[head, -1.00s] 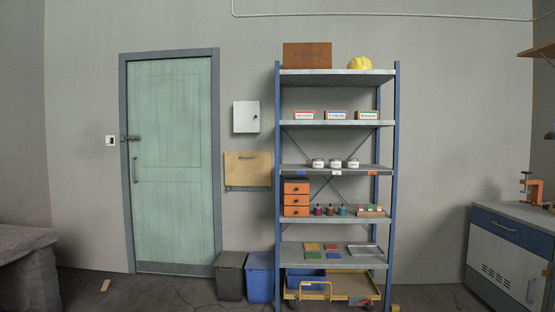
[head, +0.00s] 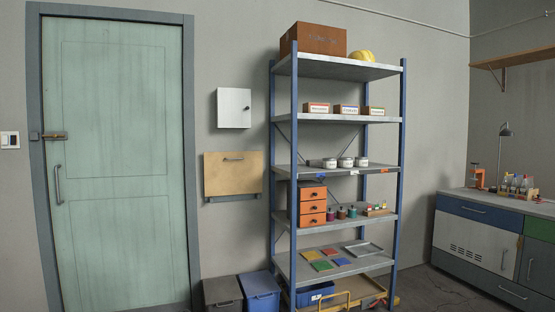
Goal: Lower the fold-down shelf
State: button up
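The fold-down shelf (head: 232,174) is a tan wooden panel with a dark handle near its top edge. It stands upright, flat against the grey wall, between the door and the tall shelving rack. A thin grey rail (head: 232,198) runs along its lower edge. My gripper is not in view.
The green door (head: 118,160) is shut at the left. A white wall cabinet (head: 233,108) hangs above the panel. A grey bin (head: 222,293) and a blue bin (head: 260,290) stand below it. The loaded blue-post rack (head: 350,119) stands close on its right.

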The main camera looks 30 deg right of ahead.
aim_at(227, 172)
jog(key=i+l+z, duration=0.1)
jog(key=i+z, duration=0.9)
